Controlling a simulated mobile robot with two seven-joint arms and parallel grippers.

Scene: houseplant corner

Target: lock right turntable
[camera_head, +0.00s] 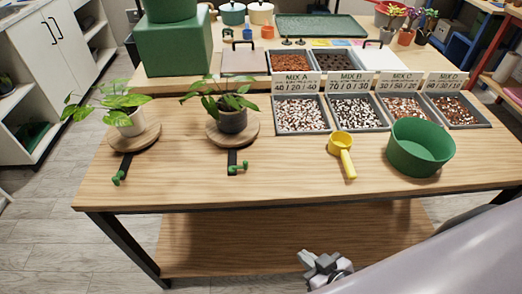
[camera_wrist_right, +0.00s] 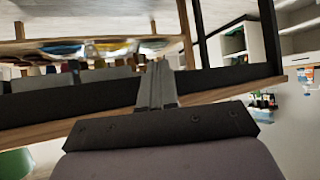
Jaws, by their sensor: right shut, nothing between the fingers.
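The right turntable (camera_head: 212,139) is a round wooden disc on the table, bearing a leafy plant in a dark pot (camera_head: 233,121). A black bar extends from it toward the front edge, with a green lever (camera_head: 239,168) on it, turned to the right in the picture. The left turntable (camera_head: 150,138) bears a plant in a white pot, and its green lever (camera_head: 118,178) points down and left. My right gripper (camera_head: 308,258) is low at the bottom of the head view, in front of the table and away from the lever. Its fingers (camera_wrist_right: 157,72) are together and empty in the right wrist view. My left gripper is not in view.
A yellow scoop (camera_head: 341,145) and a green tub (camera_head: 420,148) stand right of the turntables, before the labelled mix trays (camera_head: 331,128). The table's front edge (camera_head: 280,204) lies between my right gripper and the levers. The front left tabletop is clear around the levers.

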